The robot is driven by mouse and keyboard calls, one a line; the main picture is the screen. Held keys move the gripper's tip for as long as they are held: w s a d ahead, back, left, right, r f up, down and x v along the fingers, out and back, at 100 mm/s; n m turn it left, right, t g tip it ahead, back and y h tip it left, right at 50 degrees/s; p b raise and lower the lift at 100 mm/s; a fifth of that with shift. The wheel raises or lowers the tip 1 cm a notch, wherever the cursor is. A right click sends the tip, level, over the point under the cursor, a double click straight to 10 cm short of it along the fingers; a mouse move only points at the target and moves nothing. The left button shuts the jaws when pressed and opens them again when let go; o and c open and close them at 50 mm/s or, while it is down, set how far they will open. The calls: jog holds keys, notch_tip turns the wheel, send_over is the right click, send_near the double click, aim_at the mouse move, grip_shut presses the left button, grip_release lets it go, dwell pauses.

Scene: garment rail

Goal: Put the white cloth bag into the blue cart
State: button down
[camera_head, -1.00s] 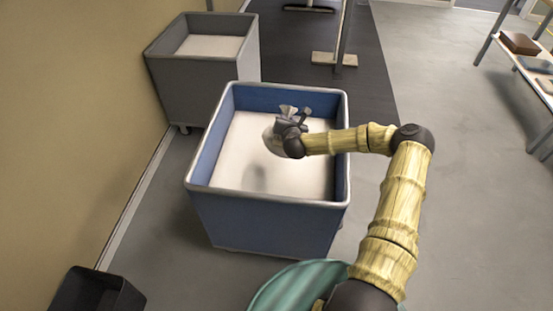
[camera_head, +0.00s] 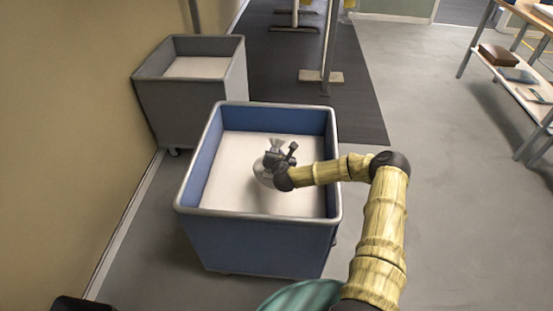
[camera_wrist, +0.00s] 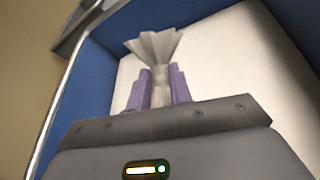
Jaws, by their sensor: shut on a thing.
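The blue cart (camera_head: 255,245) stands in front of me, open at the top, with a pale floor inside. My gripper (camera_head: 278,153) is over the cart's opening, inside its rim as seen from the head. In the wrist view, the bag's gathered, flared neck (camera_wrist: 154,46) stands up between the two purple fingers (camera_wrist: 157,88). The bag's lower part is hidden in that view. I cannot tell whether the bag touches the cart floor.
A grey cart (camera_head: 190,105) stands behind the blue one, by the tan wall (camera_head: 60,120). A rail post with a foot (camera_head: 321,76) stands on the dark mat (camera_head: 280,60). A shelf (camera_head: 525,95) with folded items is at the right. Grey floor is free between.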

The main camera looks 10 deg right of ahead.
jog(key=shift+f, duration=1.5)
jog(key=c, duration=1.7)
grip_release()
jog(key=shift+f, duration=0.1)
jog(key=o, duration=0.5)
jog(key=shift+c, duration=0.2)
jog(key=shift+r, duration=0.25)
jog(key=v, duration=1.2)
jog(key=shift+p, duration=0.45)
